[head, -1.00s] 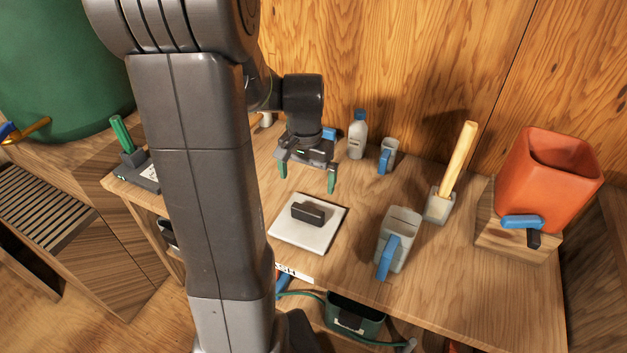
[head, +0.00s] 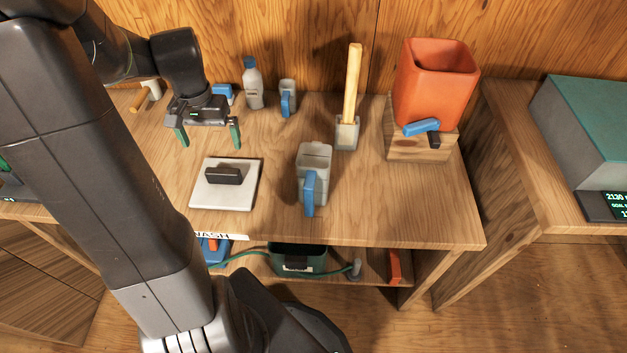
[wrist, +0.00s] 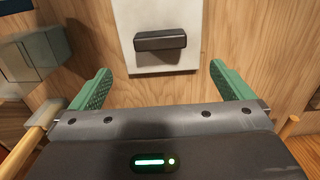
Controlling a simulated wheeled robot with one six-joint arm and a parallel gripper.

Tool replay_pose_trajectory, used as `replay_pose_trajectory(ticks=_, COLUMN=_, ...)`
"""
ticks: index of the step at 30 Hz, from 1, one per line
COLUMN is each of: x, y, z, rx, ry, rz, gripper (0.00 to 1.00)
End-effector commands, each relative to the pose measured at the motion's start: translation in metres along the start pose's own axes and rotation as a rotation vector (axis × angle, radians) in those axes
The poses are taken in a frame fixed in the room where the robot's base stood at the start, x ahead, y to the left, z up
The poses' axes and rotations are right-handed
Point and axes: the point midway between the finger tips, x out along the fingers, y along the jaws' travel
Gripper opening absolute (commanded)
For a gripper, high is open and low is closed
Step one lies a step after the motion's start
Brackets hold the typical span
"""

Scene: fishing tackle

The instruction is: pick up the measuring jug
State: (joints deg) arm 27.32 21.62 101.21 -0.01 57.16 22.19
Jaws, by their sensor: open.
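A grey jug with a blue handle (head: 313,168) stands upright on the wooden table, right of the white board, its handle facing the front. A smaller grey vessel with a blue handle (head: 288,92) stands farther back beside a bottle. My gripper (head: 209,138) is open and empty, above the table behind the white board and to the left of the larger jug. In the wrist view my green fingers (wrist: 160,72) are spread apart with nothing between them.
The white board with a black handle (head: 226,192) lies in front of my gripper. A grey holder with a wooden handle (head: 347,132) stands right of the jug. A bottle (head: 253,86) is at the back. An orange bin (head: 434,85) sits on a wooden block at right. The front right tabletop is clear.

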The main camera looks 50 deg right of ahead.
Motion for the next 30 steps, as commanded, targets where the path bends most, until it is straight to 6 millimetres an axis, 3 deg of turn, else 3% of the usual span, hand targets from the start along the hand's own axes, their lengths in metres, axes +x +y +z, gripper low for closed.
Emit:
replay_pose_trajectory(ticks=13, x=0.000, y=0.000, z=0.000, rx=0.000, ry=0.000, rz=0.000, gripper=1.00)
replay_pose_trajectory(ticks=15, x=0.000, y=0.001, z=0.000, rx=0.001, ry=0.000, rz=0.000, gripper=0.94)
replay_pose_trajectory(ticks=17, x=-0.003, y=0.004, z=-0.001, rx=0.003, ry=0.000, rz=0.000, gripper=0.94)
replay_pose_trajectory(ticks=20, x=-0.011, y=0.023, z=-0.004, rx=0.014, ry=0.001, rz=0.000, gripper=0.94)
replay_pose_trajectory(ticks=23, x=-0.024, y=0.056, z=-0.007, rx=0.030, ry=0.001, rz=0.000, gripper=0.94)
replay_pose_trajectory(ticks=30, x=-0.056, y=0.154, z=0.001, rx=0.066, ry=0.000, rz=0.000, gripper=0.94)
